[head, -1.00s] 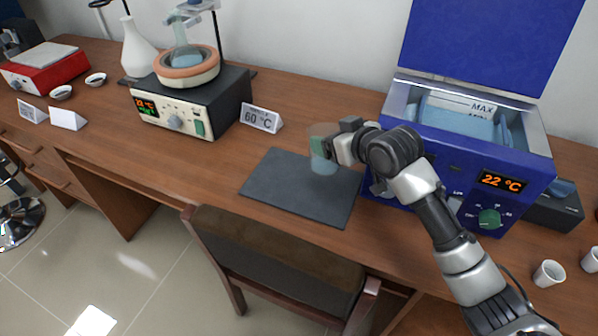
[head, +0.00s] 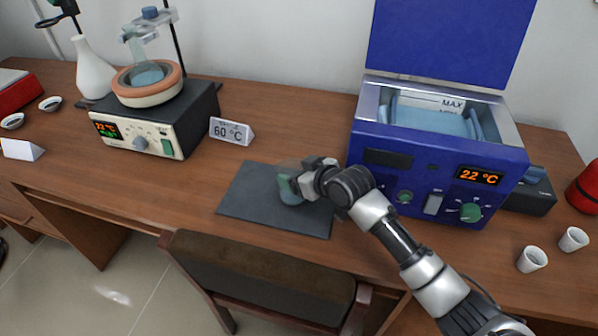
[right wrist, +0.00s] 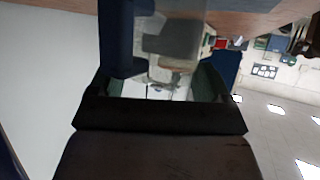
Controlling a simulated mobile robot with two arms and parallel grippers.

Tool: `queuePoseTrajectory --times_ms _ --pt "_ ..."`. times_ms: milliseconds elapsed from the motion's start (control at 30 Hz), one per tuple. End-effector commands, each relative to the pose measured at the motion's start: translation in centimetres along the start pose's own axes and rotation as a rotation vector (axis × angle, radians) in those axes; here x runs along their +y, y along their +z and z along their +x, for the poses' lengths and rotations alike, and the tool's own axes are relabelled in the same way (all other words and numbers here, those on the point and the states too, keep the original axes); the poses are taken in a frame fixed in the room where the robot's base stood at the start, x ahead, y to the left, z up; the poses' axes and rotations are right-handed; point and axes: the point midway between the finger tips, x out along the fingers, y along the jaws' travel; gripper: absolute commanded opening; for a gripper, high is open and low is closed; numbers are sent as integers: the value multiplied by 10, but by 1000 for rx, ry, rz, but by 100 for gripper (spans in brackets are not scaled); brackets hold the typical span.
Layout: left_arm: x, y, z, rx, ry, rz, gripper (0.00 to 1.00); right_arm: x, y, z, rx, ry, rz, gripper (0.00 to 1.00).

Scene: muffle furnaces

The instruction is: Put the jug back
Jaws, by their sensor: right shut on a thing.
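The jug (head: 289,190) is a clear vessel with bluish-green liquid in its lower part. My right gripper (head: 300,181) is shut on it and holds it over the dark grey mat (head: 245,204) in the head view. I cannot tell whether the jug's base touches the mat. In the right wrist view the jug (right wrist: 180,45) shows as a see-through shape beyond my gripper fingers (right wrist: 165,88). My left gripper is not in view.
A blue water bath (head: 437,160) with an open lid stands right of the mat. A heating plate (head: 155,125) with a flask stands left, beside a "60 °C" sign (head: 231,130). White cups (head: 532,259) are at the right. A chair (head: 262,275) stands in front.

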Motion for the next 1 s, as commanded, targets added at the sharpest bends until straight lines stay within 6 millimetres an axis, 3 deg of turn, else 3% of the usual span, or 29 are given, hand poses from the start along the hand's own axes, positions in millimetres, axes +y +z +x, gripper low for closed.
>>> queuePoseTrajectory --times_ms 267,300,433,767,1000 --pt "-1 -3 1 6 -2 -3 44 0 1 1 1 0 0 24" --pt "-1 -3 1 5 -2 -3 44 0 1 1 1 0 0 82" --pt "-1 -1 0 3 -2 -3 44 0 1 1 1 0 0 100" --pt "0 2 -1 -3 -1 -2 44 1 -1 -5 1 1 0 100" --pt "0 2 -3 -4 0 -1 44 1 -1 -45 1 1 -3 100"
